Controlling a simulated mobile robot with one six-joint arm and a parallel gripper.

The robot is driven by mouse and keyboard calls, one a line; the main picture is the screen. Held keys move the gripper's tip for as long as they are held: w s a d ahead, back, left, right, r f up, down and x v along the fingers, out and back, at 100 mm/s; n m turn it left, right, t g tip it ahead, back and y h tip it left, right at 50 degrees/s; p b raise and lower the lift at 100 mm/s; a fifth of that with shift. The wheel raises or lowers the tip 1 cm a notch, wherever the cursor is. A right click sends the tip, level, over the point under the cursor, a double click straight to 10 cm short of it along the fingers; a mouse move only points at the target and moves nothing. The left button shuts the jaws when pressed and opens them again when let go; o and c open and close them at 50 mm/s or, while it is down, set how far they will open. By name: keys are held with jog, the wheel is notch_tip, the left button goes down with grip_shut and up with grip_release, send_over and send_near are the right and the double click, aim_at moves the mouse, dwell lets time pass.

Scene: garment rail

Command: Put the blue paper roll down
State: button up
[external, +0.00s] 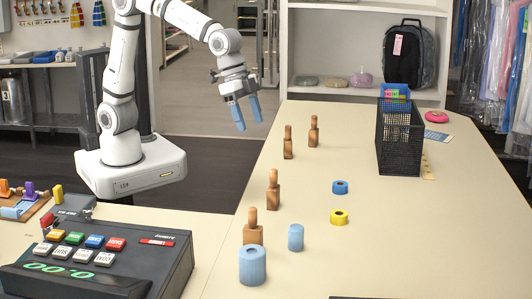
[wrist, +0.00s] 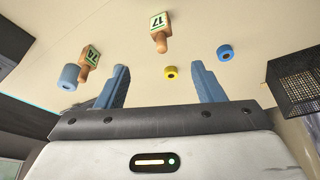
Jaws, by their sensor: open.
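My gripper (external: 249,116) is open and empty, held in the air left of the table with its two blue fingers pointing down. In the wrist view my gripper (wrist: 160,66) has nothing between its fingers. A small blue roll (external: 340,187) rests on the table beyond a yellow roll (external: 339,217). Both also show in the wrist view, the blue roll (wrist: 225,54) and the yellow roll (wrist: 170,72). A large pale blue roll (external: 252,266) and a slimmer blue cylinder (external: 296,237) stand at the near end. I cannot tell which blue one is the paper roll.
Several wooden stamps (external: 273,190) stand along the table's left side. A dark cash register (external: 95,255) is at the lower left.

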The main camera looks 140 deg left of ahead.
jog(key=s+d+f+m, duration=0.1)
jog(key=s+d+m, duration=0.1)
jog(key=s+d, duration=0.7)
jog(key=s+d+f+m+h, duration=0.1)
jog(key=s+d+m, duration=0.1)
jog(key=s+d, duration=0.8)
jog(key=s, duration=0.6)
jog(key=shift+d, duration=0.2)
